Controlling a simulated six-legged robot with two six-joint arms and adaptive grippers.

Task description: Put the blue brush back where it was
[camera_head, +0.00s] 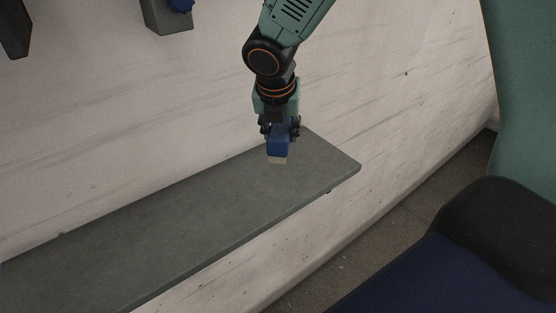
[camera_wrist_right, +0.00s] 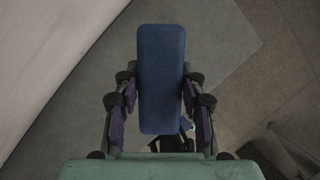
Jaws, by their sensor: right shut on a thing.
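The blue brush (camera_head: 279,139) is in my right gripper (camera_head: 280,128), with its pale bristles pointing down over the right end of the grey shelf (camera_head: 190,215). I cannot tell whether the bristles touch the shelf. In the right wrist view the blue back of the brush (camera_wrist_right: 161,80) lies lengthwise between the two fingers of my right gripper (camera_wrist_right: 158,105). The shelf (camera_wrist_right: 90,95) shows below it there. My left gripper is in neither view.
The pale wall (camera_head: 400,90) runs behind the shelf. A grey block (camera_head: 165,20) with a blue thing on it is at the top left, cut off, beside a dark piece (camera_head: 14,28). The visible shelf top is bare. Floor (camera_head: 400,235) shows beyond the shelf's right end.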

